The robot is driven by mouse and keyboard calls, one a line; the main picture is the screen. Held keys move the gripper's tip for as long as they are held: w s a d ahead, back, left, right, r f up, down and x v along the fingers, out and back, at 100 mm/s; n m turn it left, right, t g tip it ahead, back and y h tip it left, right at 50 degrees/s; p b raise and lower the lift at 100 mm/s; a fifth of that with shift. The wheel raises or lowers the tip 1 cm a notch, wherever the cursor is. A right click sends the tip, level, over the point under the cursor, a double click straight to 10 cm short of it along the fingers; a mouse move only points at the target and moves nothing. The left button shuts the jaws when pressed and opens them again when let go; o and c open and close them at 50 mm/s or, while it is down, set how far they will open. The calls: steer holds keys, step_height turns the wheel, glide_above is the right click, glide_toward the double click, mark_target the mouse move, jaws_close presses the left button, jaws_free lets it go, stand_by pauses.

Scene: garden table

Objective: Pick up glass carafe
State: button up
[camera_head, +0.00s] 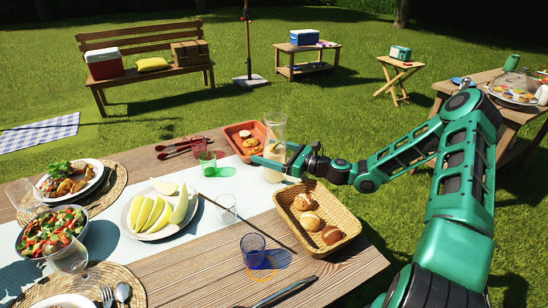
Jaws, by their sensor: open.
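The glass carafe (275,132) stands upright on the table runner toward the far right part of the wooden table. It is clear, with a pale yellow content low down. My gripper (268,163) comes in from the right at the carafe's lower part. Its jaws are open, and one green finger shows across the front of the carafe. The picture is too small to tell whether the fingers touch the glass. My arm stretches from the lower right over the grass to the carafe.
A bread basket (341,224) stands just in front of my gripper. A terracotta tray (234,131) with food is close behind left of the carafe. A blue glass (253,250) is nearer.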

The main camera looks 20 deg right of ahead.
steer(key=shift+w+a, duration=0.45)
steer(key=shift+a, duration=0.05)
steer(key=c, duration=2)
steer(key=shift+r, duration=0.15)
steer(key=shift+c, duration=0.3)
steer(key=shift+r, duration=0.2)
steer(key=shift+r, duration=1.75)
steer(key=s+a+r, duration=0.5)
steer(key=a+r, duration=0.1)
steer(key=a, duration=0.3)
steer(key=shift+s+a+r, duration=0.2)
steer(key=shift+s+r, duration=0.2)
